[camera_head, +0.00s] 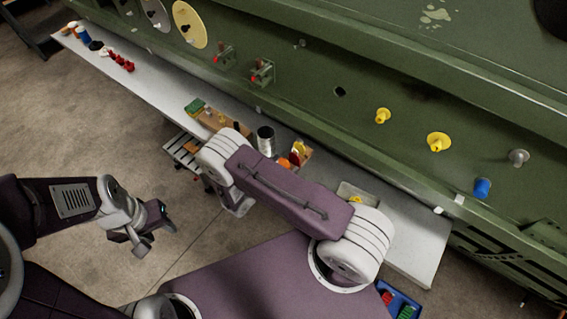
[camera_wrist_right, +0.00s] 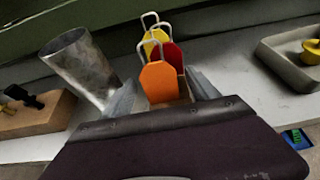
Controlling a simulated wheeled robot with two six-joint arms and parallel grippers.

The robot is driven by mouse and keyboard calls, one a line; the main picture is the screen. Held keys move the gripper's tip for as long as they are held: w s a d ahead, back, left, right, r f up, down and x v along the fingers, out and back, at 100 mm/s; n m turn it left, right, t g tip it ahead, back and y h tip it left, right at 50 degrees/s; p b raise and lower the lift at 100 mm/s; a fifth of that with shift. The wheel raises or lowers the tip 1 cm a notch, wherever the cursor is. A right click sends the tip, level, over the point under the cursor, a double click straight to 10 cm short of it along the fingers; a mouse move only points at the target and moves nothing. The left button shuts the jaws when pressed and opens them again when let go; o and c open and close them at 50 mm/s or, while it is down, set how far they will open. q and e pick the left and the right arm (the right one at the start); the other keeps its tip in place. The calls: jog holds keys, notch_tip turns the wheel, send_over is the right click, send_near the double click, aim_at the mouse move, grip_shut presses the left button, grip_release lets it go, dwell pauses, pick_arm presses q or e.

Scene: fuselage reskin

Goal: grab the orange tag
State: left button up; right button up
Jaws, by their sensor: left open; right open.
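The orange tag (camera_wrist_right: 158,82) stands upright in the right wrist view, with a wire loop at its top. A red tag (camera_wrist_right: 177,56) and a yellow tag (camera_wrist_right: 151,48) stand close behind it. My right gripper (camera_wrist_right: 161,93) is open, with one finger on each side of the orange tag in that view; I cannot tell whether they touch it. In the head view the orange tag (camera_head: 284,163) shows only partly beside my right arm, and the right gripper's fingers are hidden there. My left gripper (camera_head: 152,230) is open and empty over the floor at left.
A metal cup (camera_wrist_right: 80,67) stands left of the tags. A wooden block with black parts (camera_wrist_right: 36,112) is further left. A grey tray with a yellow piece (camera_wrist_right: 284,63) is at right. The green fuselage panel (camera_head: 400,90) rises behind the narrow shelf (camera_head: 150,82).

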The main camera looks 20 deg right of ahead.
jog(key=shift+w+d+f, duration=0.1)
jog(key=shift+d, duration=0.1)
jog(key=shift+c, duration=0.6)
jog(key=c, duration=1.3)
jog(key=r, duration=0.1)
jog(key=r+b, duration=0.1)
jog(key=r, duration=0.2)
jog(key=shift+s+d+r+b, duration=0.15)
jog(key=shift+s+b, duration=0.15)
jog(key=shift+b, duration=0.1)
jog(key=shift+s+d+r, duration=0.9)
jog(key=shift+s+r, duration=0.2)
jog(key=shift+s, duration=0.5)
jog(key=shift+s+d+r, duration=0.9)
jog(key=shift+s+r, duration=0.25)
jog(key=shift+s, duration=0.45)
jog(key=shift+s+d+r, duration=0.9)
jog(key=shift+s+r, duration=0.2)
jog(key=shift+s, duration=0.5)
